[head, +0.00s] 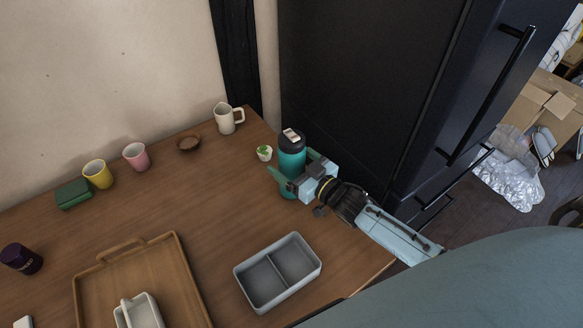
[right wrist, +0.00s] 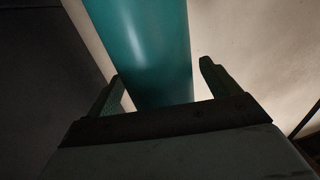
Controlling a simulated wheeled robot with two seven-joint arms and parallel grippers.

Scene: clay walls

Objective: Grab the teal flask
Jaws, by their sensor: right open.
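The teal flask (head: 291,160) stands upright near the right end of the wooden table, with a dark lid on top. My right gripper (head: 295,173) is at the flask's side, partly in front of its lower body. In the right wrist view the flask (right wrist: 148,50) rises between the two open fingers of the right gripper (right wrist: 160,85). A gap shows between the flask and the right-hand finger there. My left gripper is not in view.
A small white pot with a green plant (head: 264,153) stands just left of the flask, and a white pitcher (head: 226,120) is behind it. A grey divided box (head: 262,301) and a wooden tray (head: 190,272) lie nearer. The black cabinet (head: 350,80) rises behind the flask.

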